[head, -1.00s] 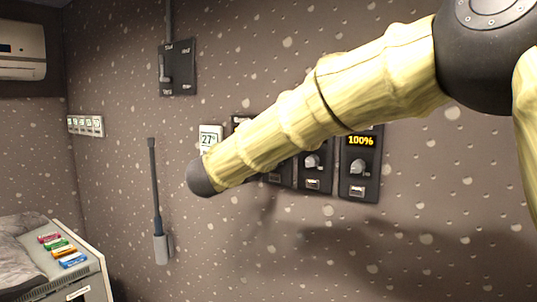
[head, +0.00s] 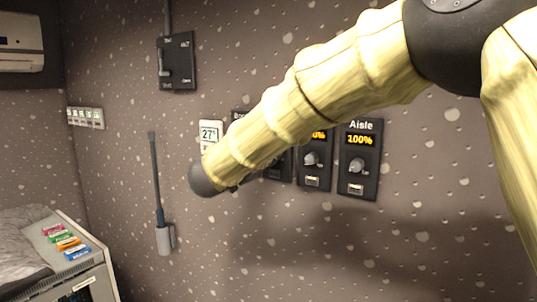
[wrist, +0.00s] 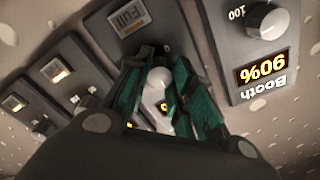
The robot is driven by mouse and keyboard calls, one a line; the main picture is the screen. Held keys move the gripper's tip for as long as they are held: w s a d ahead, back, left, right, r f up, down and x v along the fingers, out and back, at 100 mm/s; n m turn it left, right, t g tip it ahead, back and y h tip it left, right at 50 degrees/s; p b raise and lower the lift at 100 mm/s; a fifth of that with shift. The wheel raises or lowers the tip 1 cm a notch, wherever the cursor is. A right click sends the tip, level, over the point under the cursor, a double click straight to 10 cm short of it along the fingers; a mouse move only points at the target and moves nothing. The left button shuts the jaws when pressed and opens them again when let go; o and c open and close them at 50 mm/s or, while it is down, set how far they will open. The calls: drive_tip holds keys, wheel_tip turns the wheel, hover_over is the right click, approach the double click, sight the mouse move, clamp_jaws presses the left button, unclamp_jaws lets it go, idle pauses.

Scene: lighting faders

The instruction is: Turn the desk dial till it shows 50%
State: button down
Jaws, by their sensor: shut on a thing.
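In the wrist view, the dial (wrist: 159,77) is a pale round knob on a dark panel (wrist: 180,35) beside the Booth panel, and the picture is upside down there. My gripper (wrist: 158,92) has its teal fingers closed on both sides of this knob. The panel's name and most of its readout are hidden by the fingers; only bits of orange glow show between them, so its percentage cannot be read. In the head view my arm covers the gripper and the dial; only the lower part of that panel (head: 278,166) shows.
The Booth panel (wrist: 262,65) reads 90%, close beside my gripper. The Aisle panel (head: 359,160) reads 100%. A partly covered panel (head: 314,165) stands left of it.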

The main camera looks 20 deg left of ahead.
drive_tip(key=shift+f, duration=0.1)
drive_tip(key=c, duration=1.2)
unclamp_jaws()
drive_tip(key=v, duration=1.2)
